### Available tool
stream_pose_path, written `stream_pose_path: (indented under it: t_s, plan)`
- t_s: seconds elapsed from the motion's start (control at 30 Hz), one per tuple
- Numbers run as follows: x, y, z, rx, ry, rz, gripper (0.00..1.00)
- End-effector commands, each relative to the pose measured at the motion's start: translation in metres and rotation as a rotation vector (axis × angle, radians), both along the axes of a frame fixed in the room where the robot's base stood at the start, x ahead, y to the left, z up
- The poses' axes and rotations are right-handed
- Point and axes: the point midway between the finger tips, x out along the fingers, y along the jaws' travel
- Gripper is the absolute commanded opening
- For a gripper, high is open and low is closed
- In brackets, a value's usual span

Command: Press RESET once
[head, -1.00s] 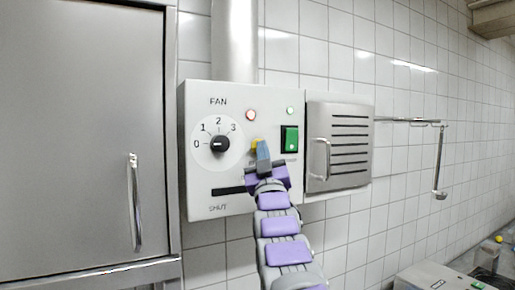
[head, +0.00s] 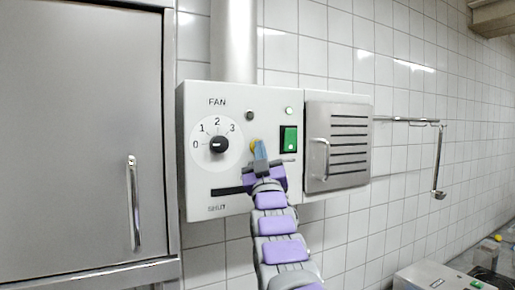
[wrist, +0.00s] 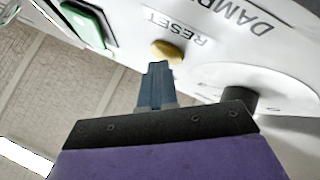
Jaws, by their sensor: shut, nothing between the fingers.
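The yellow RESET button (head: 254,145) is on the front of the white control box (head: 232,181), partly hidden behind my fingers in the head view. In the wrist view the yellow button (wrist: 167,52) shows just beyond my fingertips, with the RESET label beside it. My gripper (head: 260,147) is shut and empty, its tips pointing at the panel by the button. The gripper also shows in the wrist view (wrist: 158,67). I cannot tell whether the tips touch the button.
A green switch (head: 289,139) is right of the button, and a FAN dial (head: 218,145) is left. A dark slot (head: 229,191) lies below the dial. A louvred metal door (head: 337,147) with a handle adjoins the box. A steel cabinet (head: 80,130) stands left.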

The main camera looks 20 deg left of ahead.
Motion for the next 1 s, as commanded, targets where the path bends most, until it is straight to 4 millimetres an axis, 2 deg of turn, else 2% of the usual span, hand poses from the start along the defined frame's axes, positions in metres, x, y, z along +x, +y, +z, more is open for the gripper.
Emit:
stream_pose_path:
  t_s: [0.27, 0.6, 1.0]
  plan:
    - [-0.001, -0.001, -0.001, 0.0, 0.0, 0.0, 0.0]
    - [-0.01, -0.014, 0.0, 0.001, -0.003, 0.001, 0.0]
    - [-0.012, -0.017, 0.0, 0.001, -0.002, 0.0, 0.0]
